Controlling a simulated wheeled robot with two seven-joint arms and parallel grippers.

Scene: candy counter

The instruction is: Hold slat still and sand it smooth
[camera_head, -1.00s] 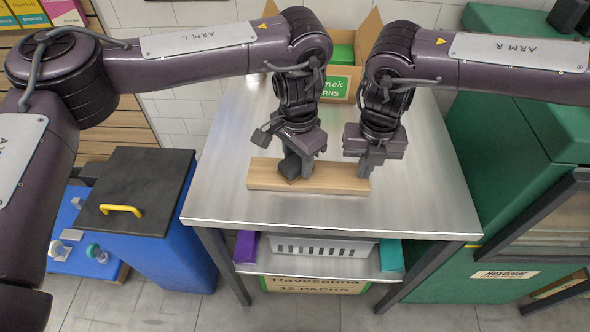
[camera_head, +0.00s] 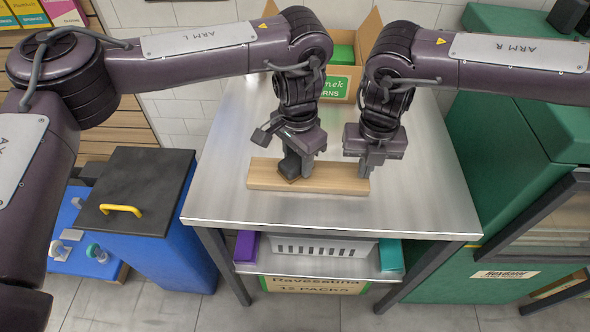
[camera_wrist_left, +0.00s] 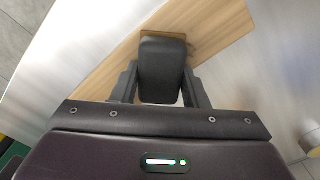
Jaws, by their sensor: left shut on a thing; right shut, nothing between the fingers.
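The wooden slat (camera_head: 330,180) lies flat on the metal table, its long side running left to right. It also shows in the left wrist view (camera_wrist_left: 215,28). My left gripper (camera_head: 291,172) is shut on a dark block (camera_wrist_left: 162,68), probably the sander, which rests on or just over the slat's left half. My right gripper (camera_head: 369,172) is shut and empty, fingers down at the slat's right end. Whether its fingertips touch the slat is hard to tell.
An open cardboard box (camera_head: 344,84) stands at the table's back. A shelf below holds a grey basket (camera_head: 322,248). A blue bin (camera_head: 150,240) with a black lid stands left, a green cabinet (camera_head: 510,170) right. The table front (camera_head: 320,215) is clear.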

